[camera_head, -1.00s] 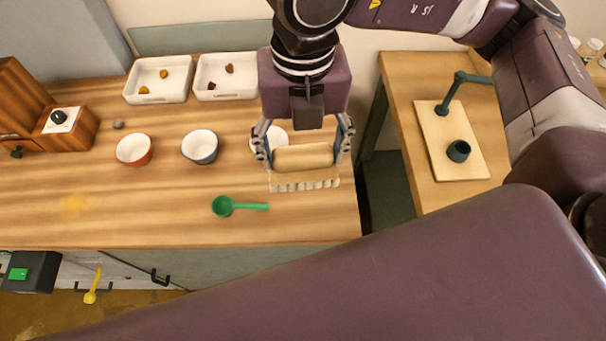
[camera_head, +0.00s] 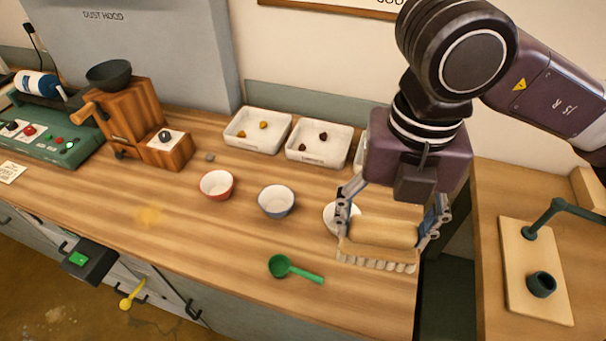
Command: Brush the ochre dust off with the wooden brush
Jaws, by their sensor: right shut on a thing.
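The wooden brush (camera_head: 382,233) is between the fingers of my right gripper (camera_head: 391,219), which is shut on it. Its pale bristles point down over the right end of the wooden table (camera_head: 230,250). I cannot tell whether the bristles touch the top. The ochre dust (camera_head: 149,215) is a faint yellow patch on the table's left part, well left of the brush and in front of the wooden mill. My left gripper is not in view.
A red bowl (camera_head: 217,186), a blue bowl (camera_head: 277,202) and a green scoop (camera_head: 281,266) stand between dust and brush. A white dish behind the brush is partly hidden. White trays (camera_head: 257,131) line the back. A wooden mill (camera_head: 135,115) stands at left.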

